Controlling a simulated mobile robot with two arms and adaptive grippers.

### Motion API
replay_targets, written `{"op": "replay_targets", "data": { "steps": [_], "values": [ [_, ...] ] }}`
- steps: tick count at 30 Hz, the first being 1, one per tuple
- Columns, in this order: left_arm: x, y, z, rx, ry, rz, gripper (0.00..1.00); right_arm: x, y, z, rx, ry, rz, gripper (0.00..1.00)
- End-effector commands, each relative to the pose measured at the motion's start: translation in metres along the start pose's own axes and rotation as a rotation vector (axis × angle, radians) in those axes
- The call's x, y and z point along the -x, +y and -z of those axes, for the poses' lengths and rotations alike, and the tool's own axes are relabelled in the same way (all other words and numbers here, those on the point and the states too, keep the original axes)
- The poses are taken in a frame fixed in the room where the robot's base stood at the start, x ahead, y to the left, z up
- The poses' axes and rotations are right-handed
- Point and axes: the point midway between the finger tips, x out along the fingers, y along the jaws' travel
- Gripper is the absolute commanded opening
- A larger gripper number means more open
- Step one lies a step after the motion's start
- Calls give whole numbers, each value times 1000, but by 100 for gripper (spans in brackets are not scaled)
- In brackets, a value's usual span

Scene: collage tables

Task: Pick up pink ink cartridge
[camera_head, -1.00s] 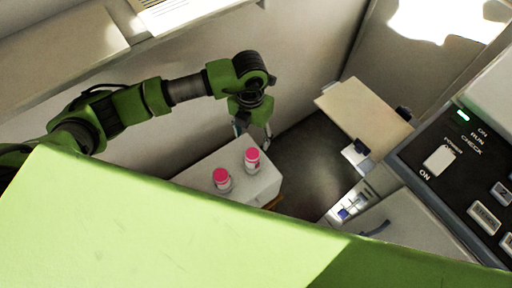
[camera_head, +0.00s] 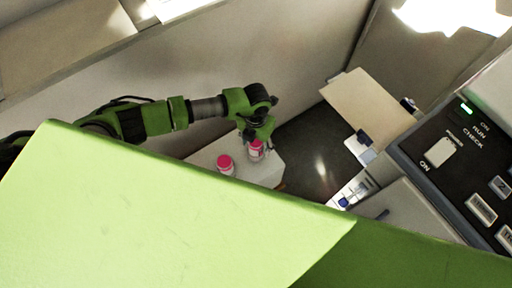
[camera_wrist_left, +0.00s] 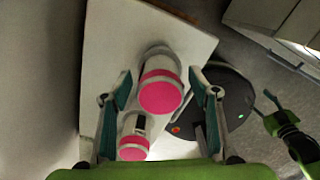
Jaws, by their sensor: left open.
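Two white ink cartridges with pink caps stand on a small white table (camera_head: 266,175). My left gripper (camera_head: 257,147) is open over the right-hand pink ink cartridge (camera_head: 255,151), with a finger on either side of it. In the left wrist view this cartridge's pink cap (camera_wrist_left: 160,95) lies between the open fingers (camera_wrist_left: 160,84); gaps show beside it. The other pink ink cartridge (camera_head: 226,165) stands to its left in the head view and shows low in the wrist view (camera_wrist_left: 133,148). A green arm end, likely my right gripper (camera_wrist_left: 272,108), is at the wrist view's right edge.
A pale wall stands close behind the table. Dark floor (camera_head: 310,145) lies to its right. A beige board (camera_head: 368,100) and a control panel with buttons (camera_head: 470,160) are farther right.

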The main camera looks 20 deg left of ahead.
Motion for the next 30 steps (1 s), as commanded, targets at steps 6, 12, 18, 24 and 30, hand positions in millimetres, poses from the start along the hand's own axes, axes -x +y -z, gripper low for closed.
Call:
{"op": "replay_targets", "data": {
  "steps": [6, 12, 18, 24, 30],
  "values": [
    [-4, 0, 0, 0, -1, 0, 55, 0, -1, 1, 0, 1, 1, 51],
    [-4, 0, 0, 0, 0, 0, 22, 0, 2, 0, 1, 1, -2, 51],
    [-4, 0, 0, 0, -1, 1, 10, 0, 6, 0, 3, 0, -7, 51],
    [-2, 0, 0, 0, -1, 1, 10, 0, 7, -1, 4, -1, -8, 51],
    [14, 0, -1, 0, -3, 1, 10, 1, 7, -1, 4, -1, -8, 51]
  ]
}}
